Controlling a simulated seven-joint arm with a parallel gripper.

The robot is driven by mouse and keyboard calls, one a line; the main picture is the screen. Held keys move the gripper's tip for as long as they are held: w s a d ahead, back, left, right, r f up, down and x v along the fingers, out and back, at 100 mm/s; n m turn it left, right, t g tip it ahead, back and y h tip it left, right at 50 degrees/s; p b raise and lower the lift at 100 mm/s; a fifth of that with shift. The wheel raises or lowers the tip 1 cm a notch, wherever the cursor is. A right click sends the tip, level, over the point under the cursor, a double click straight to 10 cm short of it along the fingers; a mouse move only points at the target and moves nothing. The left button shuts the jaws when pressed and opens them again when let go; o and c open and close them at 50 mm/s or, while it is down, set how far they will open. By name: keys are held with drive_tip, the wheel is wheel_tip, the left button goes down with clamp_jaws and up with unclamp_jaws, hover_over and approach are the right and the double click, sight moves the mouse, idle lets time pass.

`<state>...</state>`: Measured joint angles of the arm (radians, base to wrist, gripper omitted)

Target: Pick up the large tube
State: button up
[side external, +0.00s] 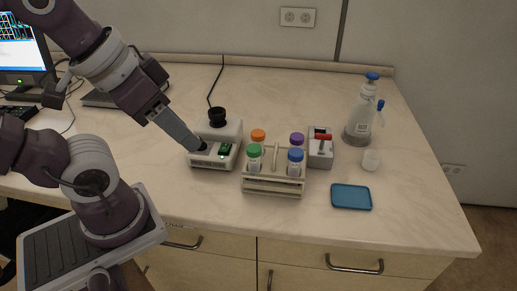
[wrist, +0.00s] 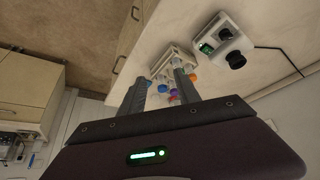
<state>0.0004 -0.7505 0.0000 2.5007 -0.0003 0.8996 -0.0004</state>
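Several tubes with coloured caps stand upright in a pale rack (side external: 272,188) on the bench. In the side view these are a green-capped tube (side external: 254,160), a blue-capped tube (side external: 295,162), an orange-capped tube (side external: 258,136) and a purple-capped tube (side external: 297,140). I cannot tell which one is the large tube. The rack (wrist: 160,67) also shows in the wrist view, beyond my fingers. My gripper (side external: 202,147) is above and left of the rack, in front of the white device. In the wrist view its fingers (wrist: 161,84) are apart with nothing held between them.
A white device (side external: 226,137) with a black knob stands left of the rack. A grey box (side external: 320,150) with a red and black top is right of it. The right front bench is clear.

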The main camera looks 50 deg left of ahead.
drive_tip(key=shift+o, duration=1.2)
